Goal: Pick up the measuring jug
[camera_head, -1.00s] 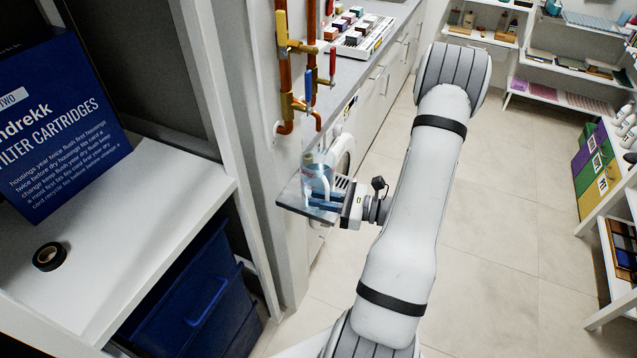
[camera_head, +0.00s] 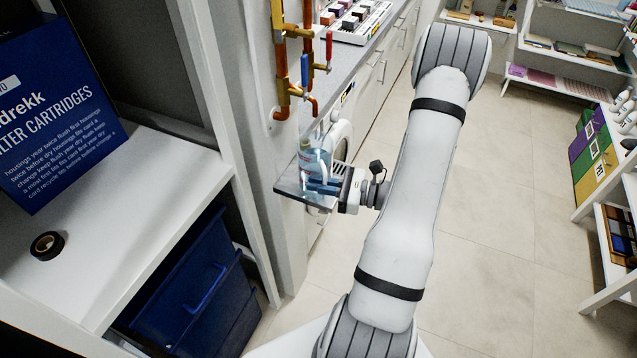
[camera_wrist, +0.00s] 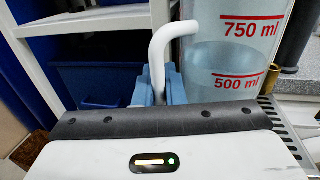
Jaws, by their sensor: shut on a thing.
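My gripper is shut on the handle. In the head view my gripper (camera_head: 325,187) reaches the jug from the right. I cannot tell whether the jug's base touches the surface under it.
Copper pipes with red and blue valve handles (camera_head: 304,70) rise behind the jug. A white shelf at left holds a blue box (camera_head: 55,120) and a black tape roll (camera_head: 47,245). Blue bins (camera_head: 205,290) stand below. The tiled floor (camera_head: 490,220) at right is clear.

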